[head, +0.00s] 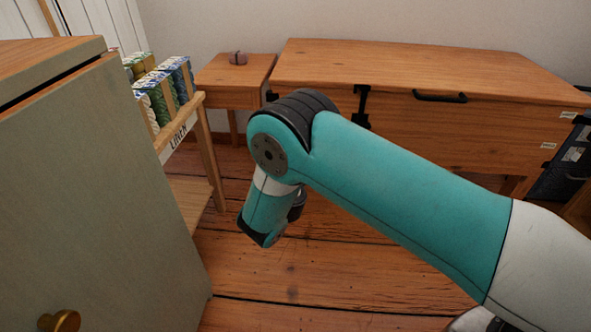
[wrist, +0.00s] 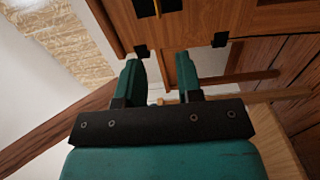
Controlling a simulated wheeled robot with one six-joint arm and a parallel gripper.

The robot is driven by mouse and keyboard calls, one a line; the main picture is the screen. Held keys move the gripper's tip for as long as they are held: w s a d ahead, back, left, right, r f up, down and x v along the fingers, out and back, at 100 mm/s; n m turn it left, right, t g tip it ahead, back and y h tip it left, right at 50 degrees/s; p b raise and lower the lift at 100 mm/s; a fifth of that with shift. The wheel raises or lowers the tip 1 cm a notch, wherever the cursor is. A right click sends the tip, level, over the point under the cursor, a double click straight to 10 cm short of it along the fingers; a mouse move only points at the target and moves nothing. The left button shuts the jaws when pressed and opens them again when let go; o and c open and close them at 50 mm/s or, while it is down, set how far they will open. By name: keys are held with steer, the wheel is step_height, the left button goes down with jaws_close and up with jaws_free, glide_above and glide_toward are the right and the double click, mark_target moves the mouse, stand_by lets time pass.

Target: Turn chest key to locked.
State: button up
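The wooden chest (head: 465,130) stands against the back wall in the head view, its lid down, with black fittings on its front. In the wrist view, the chest front (wrist: 200,20) appears at the top, turned by the camera's angle. A thin yellow piece (wrist: 157,8), probably the key, shows against a black plate at the top edge. It is partly cut off, so its turn cannot be read. In the head view, the fingers are hidden by my arm.
A shelf (head: 188,130) marked LINEN and a grey-green cabinet (head: 95,190) fill the left. Wooden floor (head: 330,275) is clear below my arm.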

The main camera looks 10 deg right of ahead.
steer(key=b+v, duration=0.5)
steer(key=b, duration=0.6)
steer(key=shift+d, duration=0.1)
steer(key=s+d+r+m+g+y+p, duration=0.1)
steer(key=s+d+r+m+g+p, duration=0.65)
steer(key=r+g+p, duration=0.2)
steer(key=s+a+r+g+y+p, duration=0.2)
steer(key=s+r+g+y+p, duration=0.25)
steer(key=s+r, duration=0.65)
steer(key=s+a+r+g+y+p, duration=0.35)
steer(key=s+r+p, duration=0.3)
steer(key=s, duration=0.85)
step_height(320, 180, up, 38)
steer(key=p, duration=3.7)
steer(key=shift+w+d+y, duration=0.3)
steer(key=shift+d+y, duration=0.05)
steer(key=shift+y, duration=0.05)
